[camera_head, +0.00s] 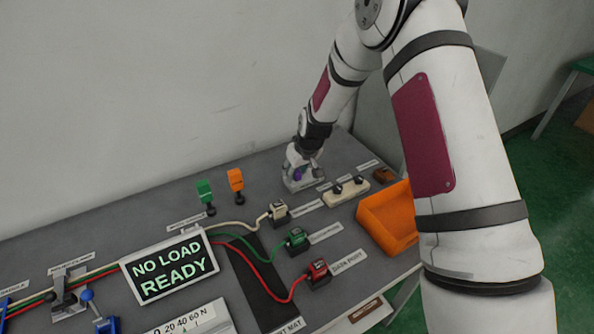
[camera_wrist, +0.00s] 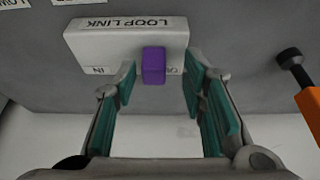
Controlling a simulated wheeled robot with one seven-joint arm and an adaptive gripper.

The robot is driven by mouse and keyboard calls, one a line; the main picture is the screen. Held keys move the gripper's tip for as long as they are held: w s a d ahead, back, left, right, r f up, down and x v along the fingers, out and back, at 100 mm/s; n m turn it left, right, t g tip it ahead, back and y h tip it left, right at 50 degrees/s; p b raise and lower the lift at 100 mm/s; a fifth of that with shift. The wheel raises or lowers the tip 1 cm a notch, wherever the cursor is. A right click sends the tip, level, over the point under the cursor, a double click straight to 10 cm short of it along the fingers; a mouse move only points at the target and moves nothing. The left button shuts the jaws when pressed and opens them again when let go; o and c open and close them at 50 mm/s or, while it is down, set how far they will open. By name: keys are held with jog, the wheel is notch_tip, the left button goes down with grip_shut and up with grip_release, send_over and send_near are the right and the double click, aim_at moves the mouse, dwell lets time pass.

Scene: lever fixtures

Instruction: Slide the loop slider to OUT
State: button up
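The loop slider is a purple block (camera_wrist: 153,66) on a pale housing (camera_wrist: 105,45) marked LOOP LINK, seen in the wrist view. The IN mark is at the left of the housing. The mark on the right is partly hidden by a finger, and the slider stands between the two marks, closer to the right one. My gripper (camera_wrist: 159,78) is open, with one teal-padded finger on each side of the slider and gaps visible. In the head view, my gripper (camera_head: 304,165) is over the housing at the back of the bench, with a bit of purple (camera_head: 298,174) showing.
An orange handle (camera_wrist: 310,100) with a dark knob is right of my gripper in the wrist view. In the head view, a white socket strip (camera_head: 346,191) and an orange tray (camera_head: 389,221) lie to the right. Green (camera_head: 204,191) and orange (camera_head: 235,179) levers stand left.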

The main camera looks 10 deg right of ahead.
jog(key=v, duration=1.2)
jog(key=s+d+r+m+h, duration=0.1)
jog(key=s+d+r, duration=0.1)
jog(key=s+r, duration=1.35)
jog(key=s+d+r+m, duration=0.1)
jog(key=s+r, duration=0.1)
jog(key=s, duration=0.8)
jog(key=s+d+r+m, duration=0.1)
jog(key=s+r, duration=0.2)
jog(key=s, duration=0.6)
jog(key=shift+s+d+m+t, duration=0.2)
jog(key=shift+s+m+t, duration=0.1)
jog(key=shift+s, duration=0.1)
